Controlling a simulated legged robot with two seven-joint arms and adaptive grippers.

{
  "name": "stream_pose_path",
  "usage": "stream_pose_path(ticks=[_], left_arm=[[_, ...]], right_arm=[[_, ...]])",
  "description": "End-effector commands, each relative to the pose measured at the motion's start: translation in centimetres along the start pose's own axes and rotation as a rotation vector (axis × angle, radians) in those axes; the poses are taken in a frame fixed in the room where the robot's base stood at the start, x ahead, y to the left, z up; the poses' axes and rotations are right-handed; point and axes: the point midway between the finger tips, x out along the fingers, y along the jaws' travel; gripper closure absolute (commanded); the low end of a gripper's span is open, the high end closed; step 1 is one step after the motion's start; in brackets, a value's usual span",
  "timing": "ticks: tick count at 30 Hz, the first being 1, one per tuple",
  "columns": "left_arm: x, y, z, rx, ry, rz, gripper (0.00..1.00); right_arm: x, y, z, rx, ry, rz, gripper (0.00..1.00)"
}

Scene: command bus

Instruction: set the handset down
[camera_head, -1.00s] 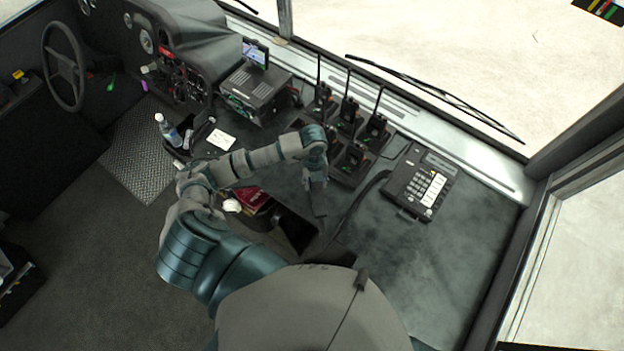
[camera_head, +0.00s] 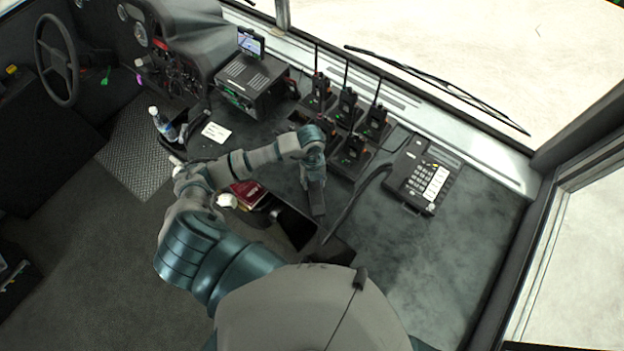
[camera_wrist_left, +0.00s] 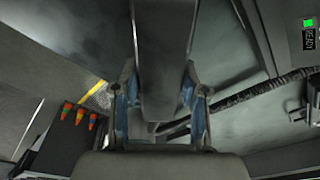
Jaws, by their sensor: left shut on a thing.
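My left gripper (camera_head: 313,178) is shut on the dark handset (camera_head: 317,204), which hangs below the fingers over the near part of the counter. In the left wrist view the handset (camera_wrist_left: 166,55) is a long dark slab between the two fingers of my left gripper (camera_wrist_left: 160,98). The black telephone base (camera_head: 427,181), with its keypad, lies on the counter to the right, apart from the gripper. A black cord (camera_head: 358,203) runs across the counter between them. Whether the handset touches the counter cannot be told. My right gripper is not in view.
Several handheld radios (camera_head: 348,105) with tall antennas stand in chargers behind the gripper. A radio unit (camera_head: 250,84) with a small screen sits farther left.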

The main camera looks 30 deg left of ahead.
Motion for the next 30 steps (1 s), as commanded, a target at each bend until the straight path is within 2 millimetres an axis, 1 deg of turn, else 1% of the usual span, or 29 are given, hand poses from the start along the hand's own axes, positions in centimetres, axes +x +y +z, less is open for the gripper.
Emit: stream_pose_path(ticks=[6,11,12,15,18,21,25,28,30], left_arm=[[0.6,0.3,0.3,-0.002,0.002,-0.001,1.0],[0.9,0.3,0.4,-0.002,0.003,-0.001,1.0],[0.8,0.3,0.3,-0.002,0.002,-0.001,0.49],[0.8,0.2,0.3,-0.001,0.002,-0.001,0.28],[0.8,0.1,0.2,-0.001,0.001,0.0,0.28],[0.8,0.1,0.1,-0.001,0.0,0.001,0.28],[0.6,0.1,0.2,-0.001,0.0,0.0,0.28],[-0.4,0.1,0.3,-0.001,-0.001,-0.003,0.28],[-1.6,0.2,0.5,-0.002,-0.002,-0.004,0.28]], right_arm=[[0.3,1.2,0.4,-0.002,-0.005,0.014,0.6],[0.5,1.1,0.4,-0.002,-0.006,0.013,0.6],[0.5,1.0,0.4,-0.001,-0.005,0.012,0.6],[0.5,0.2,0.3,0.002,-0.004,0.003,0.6],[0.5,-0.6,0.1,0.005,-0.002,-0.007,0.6],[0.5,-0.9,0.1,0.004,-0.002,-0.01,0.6],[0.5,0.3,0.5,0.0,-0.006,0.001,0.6],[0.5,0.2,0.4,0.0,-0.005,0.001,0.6],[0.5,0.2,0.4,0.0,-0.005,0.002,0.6]])
